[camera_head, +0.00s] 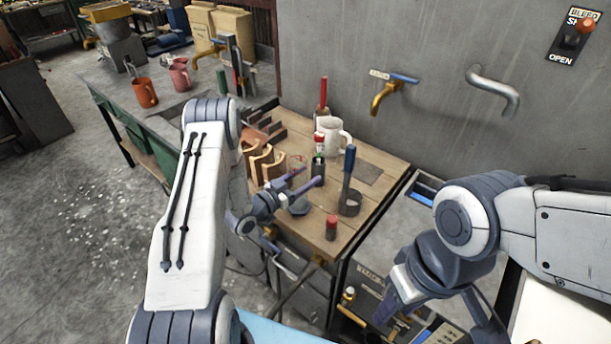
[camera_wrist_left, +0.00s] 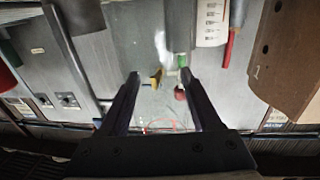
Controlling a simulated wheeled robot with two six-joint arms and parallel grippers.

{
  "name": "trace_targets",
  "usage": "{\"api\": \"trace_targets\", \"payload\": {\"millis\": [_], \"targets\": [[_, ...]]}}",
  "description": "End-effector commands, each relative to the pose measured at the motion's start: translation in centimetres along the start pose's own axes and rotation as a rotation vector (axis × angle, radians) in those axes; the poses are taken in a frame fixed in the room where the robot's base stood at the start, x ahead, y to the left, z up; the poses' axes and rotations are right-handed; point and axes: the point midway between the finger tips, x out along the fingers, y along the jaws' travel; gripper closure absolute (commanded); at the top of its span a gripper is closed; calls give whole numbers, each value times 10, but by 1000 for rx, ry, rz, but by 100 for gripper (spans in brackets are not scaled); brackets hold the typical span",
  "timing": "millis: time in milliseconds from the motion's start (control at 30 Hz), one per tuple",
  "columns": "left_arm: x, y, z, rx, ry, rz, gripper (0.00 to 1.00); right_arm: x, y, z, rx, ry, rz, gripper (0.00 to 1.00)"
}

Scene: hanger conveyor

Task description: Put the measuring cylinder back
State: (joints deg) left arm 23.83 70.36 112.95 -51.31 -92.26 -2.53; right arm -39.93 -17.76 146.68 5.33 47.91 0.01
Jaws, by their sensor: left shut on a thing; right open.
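My left gripper (camera_head: 302,180) is over the wooden worktop (camera_head: 375,205), its two purple fingers pointing right. It is shut on a clear, see-through thing, seemingly the measuring cylinder (camera_head: 297,162), of which only a faint reddish outline shows. In the left wrist view the gripper's fingers (camera_wrist_left: 165,90) stand apart, with faint thin lines of the clear cylinder (camera_wrist_left: 160,124) between them. Its full shape and tilt cannot be told. My right gripper (camera_head: 400,295) is open and empty, low at the front right, away from the worktop.
Around the left gripper stand a white mug (camera_head: 334,137), a dark ring holder (camera_head: 350,204) with a blue-handled tool (camera_head: 348,166), a red-capped item (camera_head: 331,228) and wooden curved racks (camera_head: 262,162). A brass tap (camera_head: 384,95) juts from the wall.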

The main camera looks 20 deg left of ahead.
Motion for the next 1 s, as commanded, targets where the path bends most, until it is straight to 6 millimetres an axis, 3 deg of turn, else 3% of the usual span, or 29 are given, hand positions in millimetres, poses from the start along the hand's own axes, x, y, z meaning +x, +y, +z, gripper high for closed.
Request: {"api": "trace_targets", "payload": {"millis": [233, 267, 300, 333, 733, 1000], "targets": [[0, 0, 4, 1, 1, 0, 100, 5, 0, 0, 0, 0, 0, 55], [0, 0, 3, 0, 0, 0, 28, 4, 0, 0, 0, 0, 0, 55], [0, 0, 3, 0, 0, 0, 12, 3, 0, 0, 0, 0, 0, 55], [0, 0, 3, 0, 0, 0, 5, 3, 0, 0, 0, 0, 0, 55], [0, 0, -4, 0, 0, 0, 5, -3, 0, 0, 0, 0, 0, 55], [-52, -3, 3, -2, -2, -7, 5, 17, 1, 1, -1, 0, 0, 55]]}}
